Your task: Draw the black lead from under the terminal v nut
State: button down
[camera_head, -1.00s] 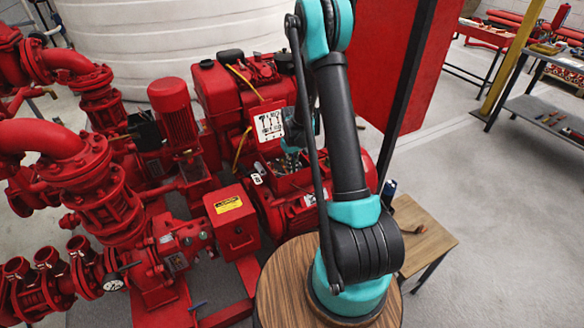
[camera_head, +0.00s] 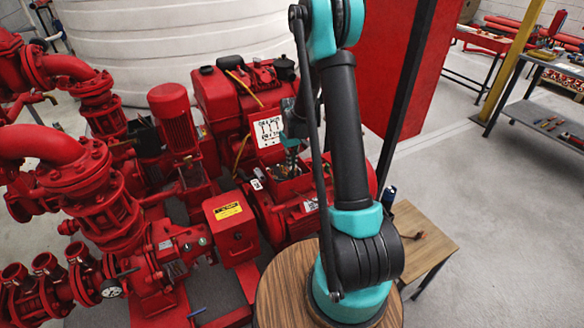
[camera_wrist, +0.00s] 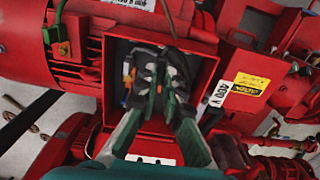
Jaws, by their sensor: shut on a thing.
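My gripper (camera_wrist: 158,82) reaches into the open red terminal box (camera_wrist: 208,48) on the motor. In the head view the gripper (camera_head: 291,160) points down into the same box (camera_head: 310,184). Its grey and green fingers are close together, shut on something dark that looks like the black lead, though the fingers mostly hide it. A small orange piece and a bit of blue show left of the fingers, inside the box. The terminal V nut cannot be made out behind the fingers. Whether the lead's end is still under the nut cannot be told.
A white tag with dark lettering (camera_wrist: 216,94) lies just right of the box. A red box with a yellow label (camera_head: 229,211) stands left of the motor. A white diagram plate (camera_head: 267,130) is behind my gripper. Red pipes and pumps fill the left.

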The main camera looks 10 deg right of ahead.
jog(key=shift+r, duration=2.2)
